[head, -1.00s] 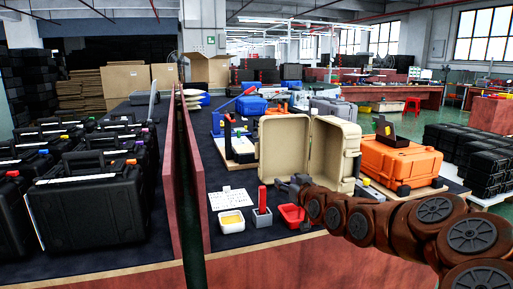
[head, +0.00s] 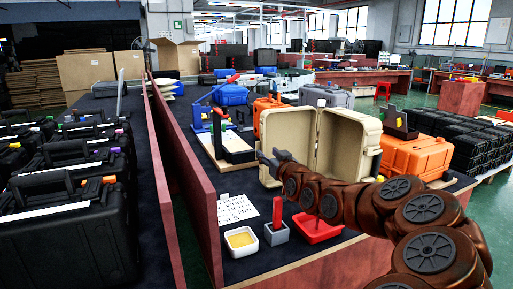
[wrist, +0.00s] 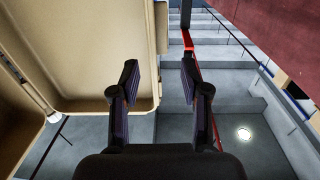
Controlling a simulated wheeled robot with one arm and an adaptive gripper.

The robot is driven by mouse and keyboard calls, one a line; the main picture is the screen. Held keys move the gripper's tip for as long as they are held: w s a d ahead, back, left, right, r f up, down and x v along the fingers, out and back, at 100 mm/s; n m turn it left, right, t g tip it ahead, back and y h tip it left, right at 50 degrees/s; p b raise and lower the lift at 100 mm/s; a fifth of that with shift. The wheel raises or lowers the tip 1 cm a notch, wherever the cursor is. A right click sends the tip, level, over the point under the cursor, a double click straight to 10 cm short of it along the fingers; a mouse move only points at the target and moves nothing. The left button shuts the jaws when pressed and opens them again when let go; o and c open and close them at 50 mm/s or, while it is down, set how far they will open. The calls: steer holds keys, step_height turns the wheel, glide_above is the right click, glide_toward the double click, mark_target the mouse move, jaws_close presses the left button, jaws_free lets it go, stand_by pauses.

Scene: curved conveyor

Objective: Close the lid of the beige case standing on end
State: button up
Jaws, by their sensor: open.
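The beige case (head: 345,140) stands on end on the dark table, its two halves spread open toward me. Its shallower left half (head: 291,138), seemingly the lid, is swung out to the left. My gripper (head: 265,158) is in front of this left half, near its lower left. In the wrist view, my gripper (wrist: 160,82) is open with nothing between its fingers. The beige left half (wrist: 90,50) fills the left of that view. Its rim shows between the fingertips in the picture; I cannot tell whether they touch it.
An orange case (head: 415,158) stands right of the beige case. A red tray (head: 318,232), a grey holder (head: 276,233) and a white tub (head: 240,242) sit in front. A red-brown partition (head: 185,185) runs along the table's left.

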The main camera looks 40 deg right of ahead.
mark_target(259, 146)
steer(key=shift+x, duration=3.25)
steer(key=shift+a+f, duration=0.1)
steer(key=shift+c, duration=0.2)
jaws_close()
